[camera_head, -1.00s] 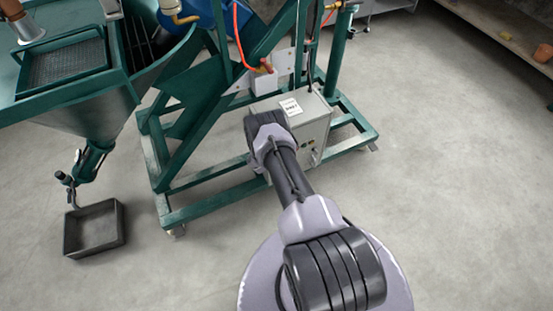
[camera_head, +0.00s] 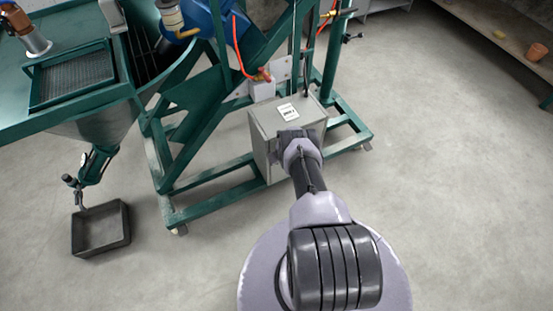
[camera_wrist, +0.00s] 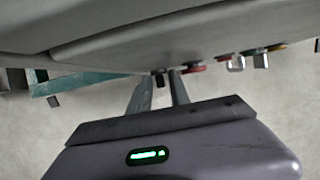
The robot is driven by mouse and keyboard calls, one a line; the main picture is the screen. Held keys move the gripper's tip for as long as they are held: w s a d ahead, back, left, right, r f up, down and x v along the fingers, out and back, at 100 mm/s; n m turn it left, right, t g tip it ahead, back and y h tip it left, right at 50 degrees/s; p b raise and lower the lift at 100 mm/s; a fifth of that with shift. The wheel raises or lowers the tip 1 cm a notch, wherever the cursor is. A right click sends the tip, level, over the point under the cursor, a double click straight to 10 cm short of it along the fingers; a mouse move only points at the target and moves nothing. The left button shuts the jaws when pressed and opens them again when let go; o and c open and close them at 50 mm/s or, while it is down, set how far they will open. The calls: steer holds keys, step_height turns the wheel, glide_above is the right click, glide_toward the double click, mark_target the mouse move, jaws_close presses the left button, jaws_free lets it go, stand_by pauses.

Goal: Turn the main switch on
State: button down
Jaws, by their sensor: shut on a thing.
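The grey control box (camera_head: 270,120) with a white label on top stands on the green frame in the head view. My arm reaches its front and hides the switch there. In the wrist view the box (camera_wrist: 120,35) fills the top, with its front controls seen edge-on. My gripper (camera_wrist: 161,82) has its two fingers up at the box front. They are shut on a small dark knob, which appears to be the main switch (camera_wrist: 159,79). The knob's turn angle cannot be told.
The green frame (camera_head: 215,205) surrounds the box's base. A metal tray (camera_head: 100,248) lies on the floor at left.

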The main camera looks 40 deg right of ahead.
steer(key=shift+s+f, duration=0.1)
stand_by(0.4)
steer(key=c, duration=1.5)
jaws_free()
steer(key=p+v, duration=1.7)
steer(key=p, duration=0.5)
steer(key=shift+s, duration=0.2)
